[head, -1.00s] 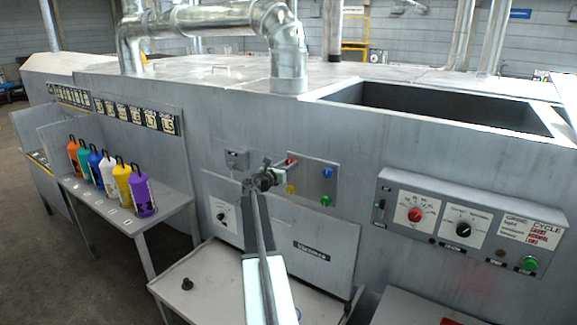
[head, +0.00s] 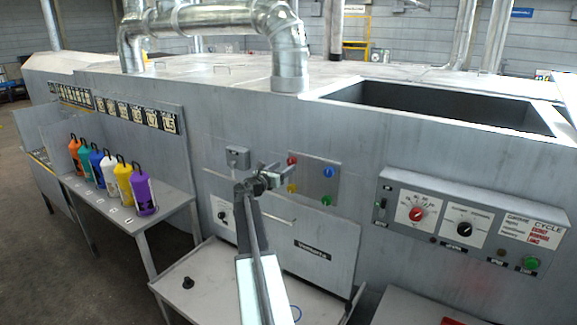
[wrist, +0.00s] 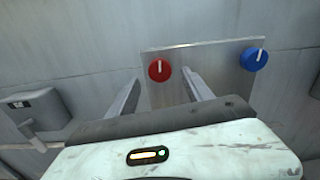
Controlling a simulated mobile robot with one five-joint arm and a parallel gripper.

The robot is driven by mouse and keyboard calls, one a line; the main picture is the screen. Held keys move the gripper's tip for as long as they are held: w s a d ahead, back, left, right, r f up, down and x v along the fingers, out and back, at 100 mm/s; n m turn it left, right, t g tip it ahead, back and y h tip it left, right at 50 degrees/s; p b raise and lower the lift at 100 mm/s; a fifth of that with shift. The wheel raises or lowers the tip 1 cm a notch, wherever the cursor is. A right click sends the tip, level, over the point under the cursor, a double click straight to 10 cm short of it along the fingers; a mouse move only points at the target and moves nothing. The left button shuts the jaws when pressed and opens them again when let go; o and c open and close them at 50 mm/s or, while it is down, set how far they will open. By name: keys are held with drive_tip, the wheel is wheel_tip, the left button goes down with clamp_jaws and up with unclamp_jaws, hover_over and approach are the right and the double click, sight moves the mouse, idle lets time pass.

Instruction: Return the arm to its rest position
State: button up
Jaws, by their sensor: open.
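My gripper (head: 284,174) is at the end of my raised arm in the head view, in front of the small panel (head: 318,184) on the grey machine wall. Its two fingers are apart and empty. In the wrist view my gripper (wrist: 164,88) points at the panel (wrist: 205,62), with a red knob (wrist: 159,70) showing between the fingers and a blue knob (wrist: 255,57) to the right. I cannot tell the exact gap to the panel, but no finger is seen holding a knob.
Several coloured cylinders (head: 124,182) stand on a side table (head: 135,222) at left. A small grey box (head: 237,157) sits on the wall left of the panel. A control box (head: 470,222) juts out at right. A tray-like surface (head: 235,290) with a black knob lies below.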

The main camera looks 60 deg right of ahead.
drive_tip(key=a, duration=0.3)
drive_tip(key=shift+a, duration=0.15)
drive_tip(key=shift+w, duration=0.1)
